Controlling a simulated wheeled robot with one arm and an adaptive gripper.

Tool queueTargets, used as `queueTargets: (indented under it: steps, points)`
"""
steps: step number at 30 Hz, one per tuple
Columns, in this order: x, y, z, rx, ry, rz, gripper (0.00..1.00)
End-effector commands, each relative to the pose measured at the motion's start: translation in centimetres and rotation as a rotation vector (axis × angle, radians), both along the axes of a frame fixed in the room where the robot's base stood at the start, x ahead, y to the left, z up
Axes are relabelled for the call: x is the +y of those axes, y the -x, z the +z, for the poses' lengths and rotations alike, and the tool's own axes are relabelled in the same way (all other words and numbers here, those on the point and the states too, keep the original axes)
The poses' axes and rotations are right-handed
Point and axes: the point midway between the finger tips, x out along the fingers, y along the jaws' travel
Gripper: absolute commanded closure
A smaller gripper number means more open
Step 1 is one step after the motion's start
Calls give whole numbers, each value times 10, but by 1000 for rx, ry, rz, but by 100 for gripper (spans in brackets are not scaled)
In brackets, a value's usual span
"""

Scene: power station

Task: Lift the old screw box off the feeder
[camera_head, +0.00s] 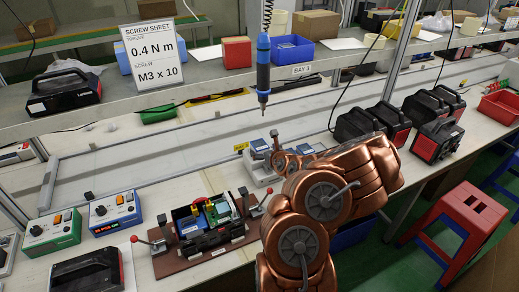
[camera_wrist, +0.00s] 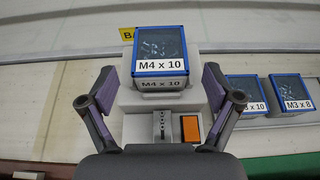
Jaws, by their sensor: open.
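The old screw box, blue-rimmed with a clear lid and a label reading M4 x 10 (camera_wrist: 160,52), sits on top of the pale feeder (camera_wrist: 136,128). The feeder's front has a slotted plate and an orange button. In the wrist view my gripper (camera_wrist: 159,80) is open, with one finger on each side of the feeder and box; I see no grip on the box. In the head view the box (camera_head: 260,146) shows small beyond my gripper (camera_head: 278,152), and my arm hides part of the feeder.
Two more blue boxes stand right of the feeder, one labelled M3 x 8 (camera_wrist: 293,92), the other partly hidden by a finger (camera_wrist: 246,92). A blue screwdriver (camera_head: 263,65) hangs above the bench. A fixture with levers (camera_head: 205,225) stands at front left. Black tools (camera_head: 436,138) stand right.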

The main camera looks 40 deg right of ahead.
Motion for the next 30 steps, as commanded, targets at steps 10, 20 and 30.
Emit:
queueTargets:
  steps: [10, 20, 30]
  points:
    - [-12, -30, -8, 5, 3, 2, 10]
    - [-14, -42, -12, 0, -2, 2, 10]
    - [-14, -42, -12, 0, -1, 3, 28]
